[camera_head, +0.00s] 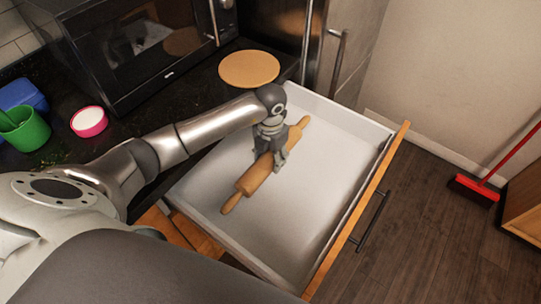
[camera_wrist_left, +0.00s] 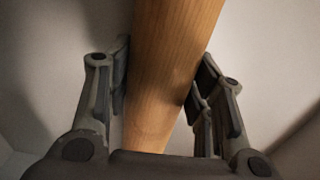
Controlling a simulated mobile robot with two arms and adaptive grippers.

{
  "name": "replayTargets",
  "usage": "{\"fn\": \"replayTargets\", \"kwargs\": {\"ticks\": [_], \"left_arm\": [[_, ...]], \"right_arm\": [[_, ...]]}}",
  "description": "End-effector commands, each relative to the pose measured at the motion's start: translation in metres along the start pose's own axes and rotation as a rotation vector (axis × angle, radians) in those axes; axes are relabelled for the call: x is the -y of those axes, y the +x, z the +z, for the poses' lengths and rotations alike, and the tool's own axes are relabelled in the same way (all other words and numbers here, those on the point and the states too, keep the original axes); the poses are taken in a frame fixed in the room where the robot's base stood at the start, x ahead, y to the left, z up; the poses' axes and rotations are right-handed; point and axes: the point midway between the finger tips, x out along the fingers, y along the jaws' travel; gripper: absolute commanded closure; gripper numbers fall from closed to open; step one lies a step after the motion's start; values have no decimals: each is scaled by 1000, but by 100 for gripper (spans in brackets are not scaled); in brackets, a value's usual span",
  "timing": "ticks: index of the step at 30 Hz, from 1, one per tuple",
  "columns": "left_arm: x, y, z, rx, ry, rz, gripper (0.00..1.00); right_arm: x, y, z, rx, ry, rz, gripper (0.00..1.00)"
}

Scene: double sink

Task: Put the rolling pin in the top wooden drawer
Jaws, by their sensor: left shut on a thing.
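The wooden rolling pin (camera_head: 254,178) is held by my left gripper (camera_head: 270,165) near its middle, within the outline of the open drawer. In the left wrist view the pin (camera_wrist_left: 175,60) runs between the two fingers of the gripper (camera_wrist_left: 160,95), which close on it from both sides. The top wooden drawer (camera_head: 378,180) is pulled out, with a white inside and a wooden front. Nothing else shows in it. I cannot tell whether the pin touches the drawer floor. My right gripper is not in view.
A black microwave (camera_head: 150,45) and a round wooden board (camera_head: 249,68) are on the dark counter. A pink bowl (camera_head: 89,121) and a green cup (camera_head: 25,129) stand at the left. A red broom (camera_head: 474,188) is on the floor at the right.

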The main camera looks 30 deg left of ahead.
Motion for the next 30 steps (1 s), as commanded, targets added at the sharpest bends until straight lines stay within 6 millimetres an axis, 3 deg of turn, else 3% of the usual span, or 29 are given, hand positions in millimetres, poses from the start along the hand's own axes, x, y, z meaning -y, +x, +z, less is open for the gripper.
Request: {"fn": "replayTargets", "kwargs": {"ticks": [3,4,9,22,30], "left_arm": [[0,2,1,2,0,0,94],[0,3,0,0,0,0,50],[0,2,0,0,0,0,30],[0,-5,1,2,0,0,30],[-1,-58,2,7,1,2,30]], "right_arm": [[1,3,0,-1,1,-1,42],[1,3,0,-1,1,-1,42],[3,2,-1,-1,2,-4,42],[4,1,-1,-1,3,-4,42],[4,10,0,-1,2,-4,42]]}}
